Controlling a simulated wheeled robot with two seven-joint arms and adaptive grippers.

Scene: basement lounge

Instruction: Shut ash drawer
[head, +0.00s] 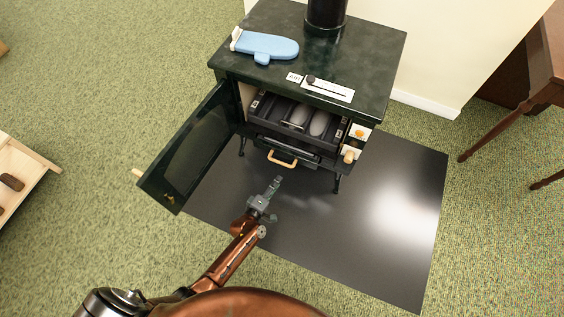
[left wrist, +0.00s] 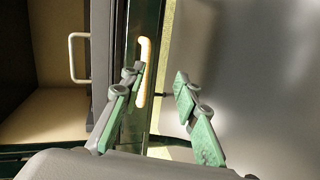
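The ash drawer (head: 298,161) is low on the front of the dark green stove (head: 345,50), under the open firebox. Its front carries a pale wooden handle (head: 282,160), which shows in the left wrist view as a pale upright bar (left wrist: 145,70). The drawer appears to stick out a little; how far, I cannot tell. My left gripper (head: 275,184) is just in front of and below the handle in the head view. Its fingers (left wrist: 160,85) are apart and nothing is clearly held between them. My right gripper is out of view.
The stove's glass door (head: 190,150) stands open to the left, near my left arm. A dark tray (head: 270,112) with a metal handle (left wrist: 76,58) sits in the firebox. A blue oven mitt (head: 265,46) lies on top. The black floor plate (head: 330,235) is clear.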

